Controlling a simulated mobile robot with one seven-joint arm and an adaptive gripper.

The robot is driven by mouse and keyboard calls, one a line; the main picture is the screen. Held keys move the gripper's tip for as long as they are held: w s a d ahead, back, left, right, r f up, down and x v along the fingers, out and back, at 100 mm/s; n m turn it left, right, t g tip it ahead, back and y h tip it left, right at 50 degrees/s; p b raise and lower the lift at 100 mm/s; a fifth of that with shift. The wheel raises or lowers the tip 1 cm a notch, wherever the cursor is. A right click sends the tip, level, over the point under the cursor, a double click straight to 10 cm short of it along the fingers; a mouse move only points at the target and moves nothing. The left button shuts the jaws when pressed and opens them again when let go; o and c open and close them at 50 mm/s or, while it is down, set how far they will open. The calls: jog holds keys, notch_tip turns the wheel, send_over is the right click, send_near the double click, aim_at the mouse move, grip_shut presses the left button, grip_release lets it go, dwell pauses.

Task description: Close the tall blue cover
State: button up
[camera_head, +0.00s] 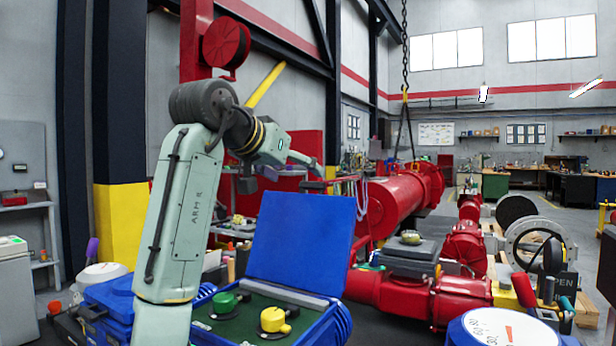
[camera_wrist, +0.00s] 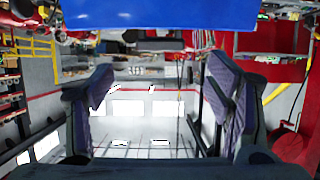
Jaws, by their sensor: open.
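The tall blue cover (camera_head: 300,240) stands raised, nearly upright and leaning slightly back, at the rear of an open blue case (camera_head: 338,322). In the wrist view the cover (camera_wrist: 160,12) shows as a blue band across the top edge, beyond the fingers. My gripper (camera_wrist: 162,78) is open, with its two fingers wide apart and nothing between them. In the head view my gripper (camera_head: 312,164) is small and partly hard to make out, above the cover's top edge and apart from it.
In the case lie a green knobbed part (camera_head: 226,301) and a yellow one (camera_head: 274,320). Red pipework (camera_head: 460,300) stands right of the cover. A round white dial (camera_head: 500,328) is at front right. A yellow and black column (camera_head: 120,222) stands at left.

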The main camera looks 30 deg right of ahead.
aim_at(312, 182)
jog(key=p+x, duration=0.1)
jog(key=x, duration=0.6)
jog(key=shift+d+p, duration=0.1)
jog(key=shift+p, duration=0.3)
jog(key=shift+c, duration=0.4)
jog(key=c, duration=1.6)
